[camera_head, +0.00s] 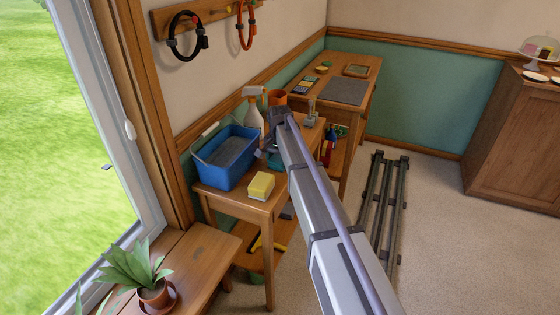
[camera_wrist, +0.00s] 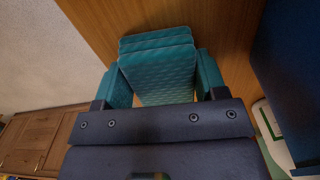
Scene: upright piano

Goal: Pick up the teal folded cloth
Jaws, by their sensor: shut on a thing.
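The teal folded cloth (camera_wrist: 158,72) shows in the wrist view as a stack of textured layers. It lies between the two teal-padded fingers of my gripper (camera_wrist: 162,84). The fingers are shut on its two sides. The wooden table top shows behind and below the cloth. In the head view my gripper (camera_head: 268,154) is over the small table, just right of the blue bucket, and my arm hides most of it. I cannot tell whether the cloth touches the table.
The blue bucket (camera_head: 226,158) stands close on the left of my gripper. A yellow sponge (camera_head: 261,186) sits at the front of the small table. A dark rack (camera_head: 384,205) lies on the floor at right.

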